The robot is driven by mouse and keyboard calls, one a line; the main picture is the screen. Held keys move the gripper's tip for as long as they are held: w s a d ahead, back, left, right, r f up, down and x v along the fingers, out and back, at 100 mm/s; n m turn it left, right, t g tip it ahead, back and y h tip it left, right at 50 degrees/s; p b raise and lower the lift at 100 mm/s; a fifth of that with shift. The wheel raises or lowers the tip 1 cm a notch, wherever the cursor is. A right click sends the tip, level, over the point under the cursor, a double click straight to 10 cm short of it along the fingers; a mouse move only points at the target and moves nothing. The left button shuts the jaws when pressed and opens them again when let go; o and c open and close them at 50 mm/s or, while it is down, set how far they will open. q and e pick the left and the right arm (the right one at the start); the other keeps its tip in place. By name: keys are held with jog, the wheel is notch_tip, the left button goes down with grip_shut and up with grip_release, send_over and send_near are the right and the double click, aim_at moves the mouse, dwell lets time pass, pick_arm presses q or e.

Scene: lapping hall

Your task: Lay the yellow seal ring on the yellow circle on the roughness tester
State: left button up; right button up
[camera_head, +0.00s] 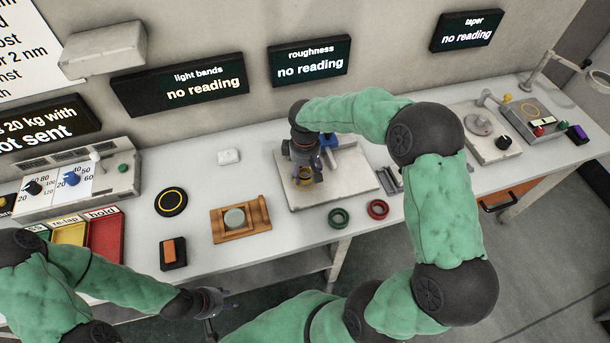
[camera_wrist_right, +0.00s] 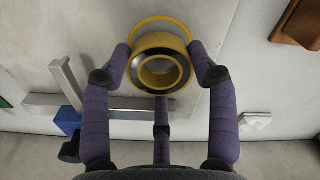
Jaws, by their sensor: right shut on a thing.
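The yellow seal ring (camera_wrist_right: 160,41) is held between the fingertips of my right gripper (camera_wrist_right: 166,66), which is shut on it. In the head view, my right gripper (camera_head: 304,178) is over the pale plate of the roughness tester (camera_head: 340,190) and largely covers the ring. The yellow circle (camera_wrist_right: 160,18) lies on the plate and shows as an arc beyond the ring in the wrist view, so the two are offset there. I cannot tell how high the ring is above the plate. My left gripper (camera_head: 214,307) looks open and empty, low in front of the table.
A blue part (camera_head: 331,141) and a metal bar stand on the tester. A green ring (camera_head: 339,218) and a red ring (camera_head: 378,209) lie in front of it. A wooden block with a disc (camera_head: 240,218) and a black round pad (camera_head: 171,202) are to the left.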

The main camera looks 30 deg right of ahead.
jog(key=shift+f, duration=0.9)
jog(key=shift+f+b, duration=0.15)
jog(key=shift+b, duration=0.15)
jog(key=o, duration=1.2)
notch_tip(320, 180, up, 12)
jog(key=p, duration=0.4)
jog(key=shift+r, duration=0.2)
